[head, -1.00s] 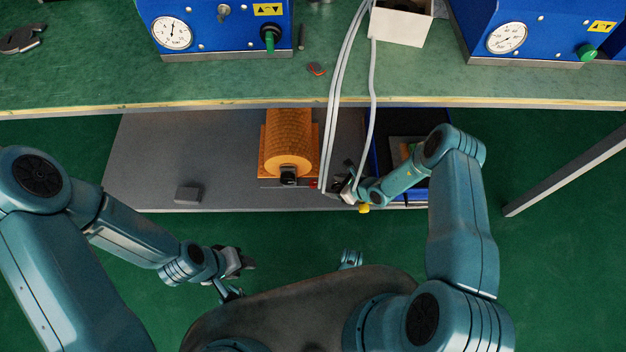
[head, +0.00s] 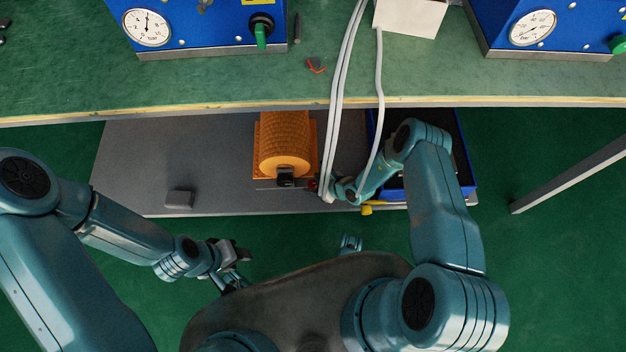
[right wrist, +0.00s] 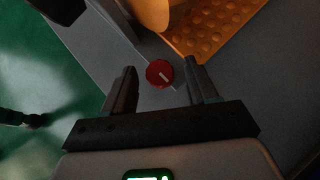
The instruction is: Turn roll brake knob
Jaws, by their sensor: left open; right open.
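The roll brake knob (right wrist: 160,73) is a small red disc with a pale line on it. In the right wrist view it lies between and just beyond the fingertips of my right gripper (right wrist: 161,80), which is open and empty. In the head view the red knob (head: 312,186) shows at the lower right of the orange roll (head: 285,142), with my right gripper just right of it and partly hidden by pale cables. My left gripper (head: 240,268) is open and empty, low at the left, away from the shelf.
Pale cables (head: 340,110) hang in front of the lower shelf (head: 140,165), close to my right arm. A blue bin (head: 462,165) stands right of the roll. A grey block (head: 179,199) sits at the shelf's left. The bench edge (head: 200,112) runs above.

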